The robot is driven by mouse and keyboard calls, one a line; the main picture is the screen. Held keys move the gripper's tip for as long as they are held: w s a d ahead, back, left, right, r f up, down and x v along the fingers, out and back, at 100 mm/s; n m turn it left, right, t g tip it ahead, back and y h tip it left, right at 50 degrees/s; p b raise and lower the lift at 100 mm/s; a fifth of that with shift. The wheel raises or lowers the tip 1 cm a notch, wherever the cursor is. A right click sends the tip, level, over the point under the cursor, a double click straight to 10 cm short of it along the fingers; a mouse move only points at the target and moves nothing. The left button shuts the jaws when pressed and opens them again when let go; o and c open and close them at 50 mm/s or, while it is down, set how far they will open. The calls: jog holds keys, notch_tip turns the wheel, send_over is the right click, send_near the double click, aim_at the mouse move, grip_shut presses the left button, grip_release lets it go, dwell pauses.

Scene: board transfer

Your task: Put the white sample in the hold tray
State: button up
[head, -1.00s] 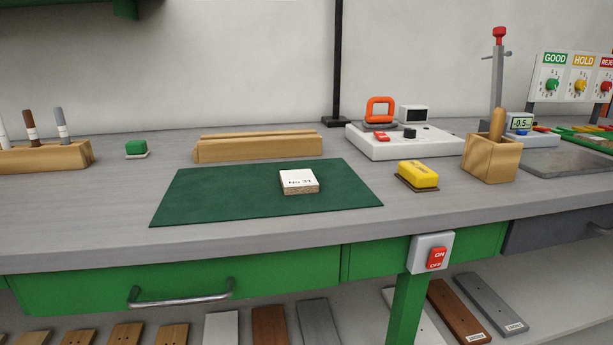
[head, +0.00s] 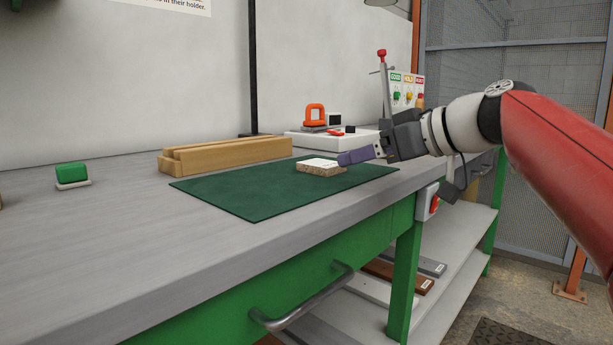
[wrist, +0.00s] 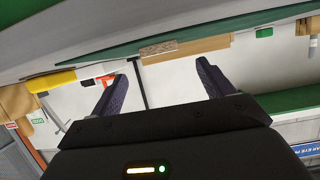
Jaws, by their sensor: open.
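The white sample (head: 318,163) is a small flat block with a white top and speckled tan sides. It lies on the right part of the green mat (head: 245,190). My gripper (head: 356,156) reaches in from the right, with its dark purple fingers beside the sample's right end. Whether they touch it is unclear. In the wrist view my fingers (wrist: 158,85) are spread apart with nothing between them. The sample's speckled side seems to show beyond them (wrist: 158,48). The hold tray cannot be made out; my arm covers that end of the bench.
Wooden rails (head: 235,154) stand behind the mat. A white device with an orange handle (head: 315,117) is behind the sample. The GOOD/HOLD/REJECT panel (head: 407,88) stands farther back. A green-topped block (head: 71,174) is at left. The bench's front strip (head: 225,235) is clear.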

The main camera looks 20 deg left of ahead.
aim_at(324, 163)
jog(key=x, duration=0.8)
jog(key=shift+w+a+r+p, duration=0.1)
jog(key=shift+a+r+p, duration=0.1)
jog(key=shift+p, duration=0.2)
jog(key=c, duration=1.1)
jog(key=shift+c, duration=0.2)
